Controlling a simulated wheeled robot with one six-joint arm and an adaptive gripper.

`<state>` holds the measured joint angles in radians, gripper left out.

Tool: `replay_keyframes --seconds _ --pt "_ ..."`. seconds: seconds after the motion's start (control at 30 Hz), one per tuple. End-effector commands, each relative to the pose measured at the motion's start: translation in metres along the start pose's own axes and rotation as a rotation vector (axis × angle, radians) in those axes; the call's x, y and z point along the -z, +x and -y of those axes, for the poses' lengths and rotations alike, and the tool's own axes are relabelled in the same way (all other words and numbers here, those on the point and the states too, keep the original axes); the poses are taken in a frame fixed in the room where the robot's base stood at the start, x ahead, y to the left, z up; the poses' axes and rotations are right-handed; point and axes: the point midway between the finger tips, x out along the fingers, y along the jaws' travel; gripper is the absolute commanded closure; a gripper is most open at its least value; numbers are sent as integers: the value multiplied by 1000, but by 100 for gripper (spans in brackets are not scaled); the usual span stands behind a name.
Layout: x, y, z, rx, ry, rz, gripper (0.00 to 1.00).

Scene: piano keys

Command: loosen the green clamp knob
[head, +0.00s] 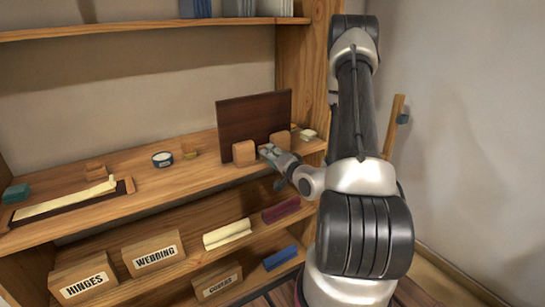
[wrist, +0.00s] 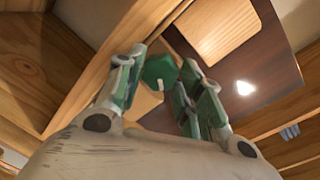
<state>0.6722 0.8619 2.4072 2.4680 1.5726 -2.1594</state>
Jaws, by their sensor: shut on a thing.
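The green knob (wrist: 160,71) shows in the wrist view between the two fingertips of my gripper (wrist: 163,66), which is shut on it. In the head view my gripper (head: 268,152) reaches the shelf from the right and hides the knob. Wooden blocks stand in front of a dark upright board (head: 254,112): a left block (head: 244,153) and a right block (head: 280,140), on either side of my fingertips. In the wrist view the dark board (wrist: 262,70) and a light wooden block (wrist: 214,30) lie beyond the fingers. How far the knob is turned cannot be told.
The upper shelf holds a round tin (head: 162,159), a teal block (head: 16,194) and a tray with a pale strip (head: 70,203). Labelled boxes (head: 153,254) stand on the shelf below. A wooden side panel (head: 300,70) stands close behind my arm.

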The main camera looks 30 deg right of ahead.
Motion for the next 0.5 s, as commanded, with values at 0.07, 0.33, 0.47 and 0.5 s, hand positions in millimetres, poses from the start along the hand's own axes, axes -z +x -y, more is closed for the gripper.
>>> replay_keyframes --seconds 0.07,0.33,0.47,0.5 --pt "-2 -1 0 -3 -67 -4 88" --pt "-3 0 0 -9 -307 -27 88" --pt "-3 0 0 -11 -403 -36 88" --pt "-3 0 0 -12 -429 -39 88"
